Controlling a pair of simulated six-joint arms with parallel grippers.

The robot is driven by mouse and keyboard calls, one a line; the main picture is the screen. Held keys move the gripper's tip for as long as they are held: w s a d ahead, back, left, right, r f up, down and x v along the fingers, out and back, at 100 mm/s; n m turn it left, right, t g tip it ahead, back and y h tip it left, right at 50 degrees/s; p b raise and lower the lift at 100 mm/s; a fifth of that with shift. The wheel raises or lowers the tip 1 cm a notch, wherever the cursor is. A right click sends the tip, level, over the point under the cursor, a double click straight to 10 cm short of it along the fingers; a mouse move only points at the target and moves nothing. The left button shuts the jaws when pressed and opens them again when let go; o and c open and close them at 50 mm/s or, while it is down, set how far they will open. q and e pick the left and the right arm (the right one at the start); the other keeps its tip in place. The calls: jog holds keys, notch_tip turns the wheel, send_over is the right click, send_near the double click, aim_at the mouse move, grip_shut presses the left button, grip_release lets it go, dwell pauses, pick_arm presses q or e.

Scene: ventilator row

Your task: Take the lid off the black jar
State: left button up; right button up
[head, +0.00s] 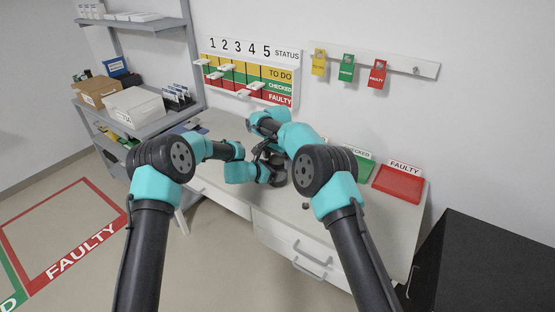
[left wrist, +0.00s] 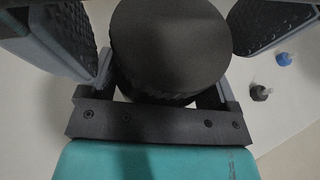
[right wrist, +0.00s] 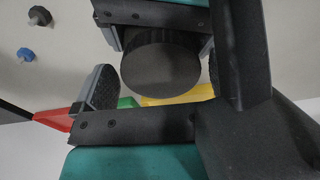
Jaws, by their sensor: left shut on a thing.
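The black jar (head: 279,180) stands on the worktop near its front edge. Its round, flat black lid (left wrist: 170,45) with a ribbed side fills the middle of the left wrist view, and the lid also shows in the right wrist view (right wrist: 160,68). The lid hides most of the jar body. My left gripper (left wrist: 168,88) is shut on the jar, one finger on each side. My right gripper (right wrist: 160,75) is open, its padded fingers spread wide on either side of the lid and apart from it. In the head view the arms partly cover the jar.
A small black knob (left wrist: 260,92) and a blue one (left wrist: 285,58) lie on the worktop beside the jar. A red FAULTY tray (head: 398,184) and a green CHECKED tray (head: 358,166) are at the right. A grey shelf with boxes (head: 135,107) stands at the left.

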jog(key=shift+r, duration=2.3)
jog(key=shift+r+m, duration=1.7)
jog(key=shift+f, duration=0.1)
jog(key=shift+f, duration=3.9)
jog(key=shift+c, duration=0.5)
